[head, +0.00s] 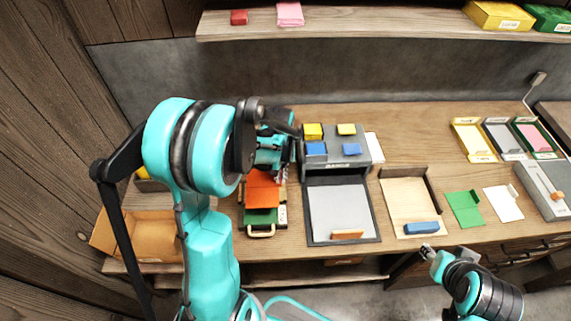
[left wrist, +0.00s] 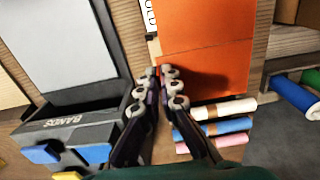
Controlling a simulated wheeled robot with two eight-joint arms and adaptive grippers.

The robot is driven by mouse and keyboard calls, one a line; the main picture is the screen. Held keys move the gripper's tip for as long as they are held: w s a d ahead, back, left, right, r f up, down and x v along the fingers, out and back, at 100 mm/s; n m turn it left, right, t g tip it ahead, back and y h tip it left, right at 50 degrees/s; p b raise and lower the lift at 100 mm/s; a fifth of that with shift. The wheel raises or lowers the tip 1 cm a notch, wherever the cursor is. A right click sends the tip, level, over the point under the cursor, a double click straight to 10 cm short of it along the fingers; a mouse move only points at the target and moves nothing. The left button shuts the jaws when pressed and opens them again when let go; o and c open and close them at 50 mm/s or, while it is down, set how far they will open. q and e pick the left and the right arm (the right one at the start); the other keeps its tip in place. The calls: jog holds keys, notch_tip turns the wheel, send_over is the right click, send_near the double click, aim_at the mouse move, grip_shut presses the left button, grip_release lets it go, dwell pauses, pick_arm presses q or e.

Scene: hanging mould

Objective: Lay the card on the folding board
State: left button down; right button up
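The orange card (head: 262,190) lies over the folding board (head: 262,216), whose green near part and pale handle show below it. The card also fills the upper right of the left wrist view (left wrist: 208,50), with a faint line across it. It hides most of the board, so I cannot tell whether it rests flat. My left gripper (head: 277,172) is at the card's far right corner. In the left wrist view its fingers (left wrist: 166,85) are close together on the card's edge. My right gripper (head: 428,252) is low at the right, away from the card; its fingers are too small to judge.
A grey stand (head: 374,148) with yellow and blue blocks and a grey tray (head: 312,222) stand right of the board. Further right are a wooden tray (head: 392,202), a blue block (head: 421,228) and a green card (head: 464,208). An open cardboard box (head: 152,235) is at left.

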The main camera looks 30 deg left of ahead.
pick_arm(q)
jog(key=shift+s+f+b, duration=0.35)
jog(key=shift+f+b, duration=0.1)
jog(key=shift+f, duration=0.15)
jog(key=b, duration=0.3)
send_over(280, 191)
jog(key=s+d, duration=0.1)
jog(key=s, duration=0.1)
jog(key=f, duration=0.4)
jog(key=shift+w+f, duration=0.1)
jog(key=shift+w, duration=0.1)
jog(key=shift+f+b, duration=0.65)
jog(key=shift+b, duration=0.05)
pick_arm(e)
jog(key=shift+s+f, duration=0.15)
jog(key=shift+f, duration=1.25)
jog(key=shift+s+f, duration=0.1)
jog(key=shift+f, duration=1.25)
pick_arm(q)
jog(key=shift+f, duration=0.15)
pick_arm(e)
jog(key=shift+f, duration=0.25)
pick_arm(q)
jog(key=shift+f+b, duration=0.25)
jog(key=shift+b, duration=0.3)
pick_arm(e)
jog(key=shift+f, duration=0.3)
